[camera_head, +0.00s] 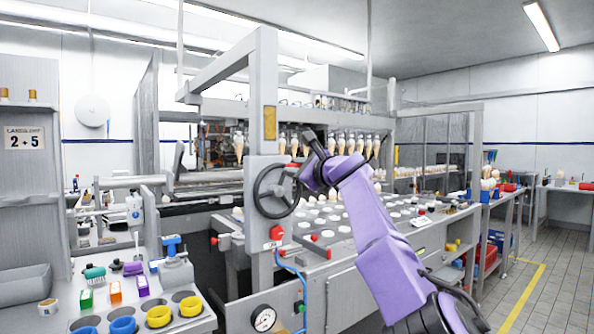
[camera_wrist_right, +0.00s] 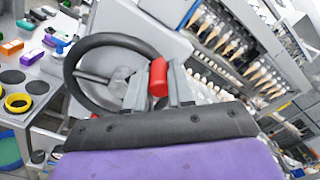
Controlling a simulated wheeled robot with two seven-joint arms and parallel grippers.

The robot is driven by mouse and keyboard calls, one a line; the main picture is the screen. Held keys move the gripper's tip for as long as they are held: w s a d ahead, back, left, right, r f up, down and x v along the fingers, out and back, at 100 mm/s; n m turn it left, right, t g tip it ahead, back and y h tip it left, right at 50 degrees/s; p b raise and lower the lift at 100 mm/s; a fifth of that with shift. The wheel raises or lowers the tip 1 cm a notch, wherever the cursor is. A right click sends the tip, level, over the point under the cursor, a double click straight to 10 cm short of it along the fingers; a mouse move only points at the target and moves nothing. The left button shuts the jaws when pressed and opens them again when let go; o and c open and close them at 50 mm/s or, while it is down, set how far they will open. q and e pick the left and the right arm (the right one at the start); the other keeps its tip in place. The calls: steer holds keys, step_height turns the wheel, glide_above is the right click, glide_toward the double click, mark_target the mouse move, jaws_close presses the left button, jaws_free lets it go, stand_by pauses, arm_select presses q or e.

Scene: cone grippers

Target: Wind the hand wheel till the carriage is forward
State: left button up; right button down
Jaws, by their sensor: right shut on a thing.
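The hand wheel (camera_head: 272,190) is a dark ring with spokes on the grey post of the machine. It also shows in the wrist view (camera_wrist_right: 84,52), left of my fingers. My right gripper (camera_head: 299,172) is at the wheel's upper right rim, with my purple arm reaching in from the lower right. In the wrist view its fingers (camera_wrist_right: 157,84) are shut on the wheel's red handle (camera_wrist_right: 158,76). Behind the wheel, a row of cones (camera_head: 345,145) hangs under a grey bar; I cannot tell which part is the carriage. My left gripper is not in view.
A red emergency button (camera_head: 277,233) sits just below the wheel, and a pressure gauge (camera_head: 263,318) lower down. A bench with yellow and blue rings (camera_head: 158,316) stands at the left. A perforated table (camera_head: 345,222) lies behind my arm. Open floor shows at the right.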

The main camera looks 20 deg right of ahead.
steer(key=shift+a+r, duration=0.1)
steer(key=shift+r, duration=0.05)
steer(key=c, duration=1)
jaws_free()
steer(key=shift+o, duration=0.2)
steer(key=shift+a, duration=0.15)
steer(key=shift+s+f+b, duration=0.15)
steer(key=shift+f+b, duration=0.1)
steer(key=shift+b, duration=0.1)
steer(key=b+v, duration=0.8)
steer(key=v, duration=0.2)
steer(key=shift+s+r, duration=0.15)
steer(key=shift+r, duration=0.1)
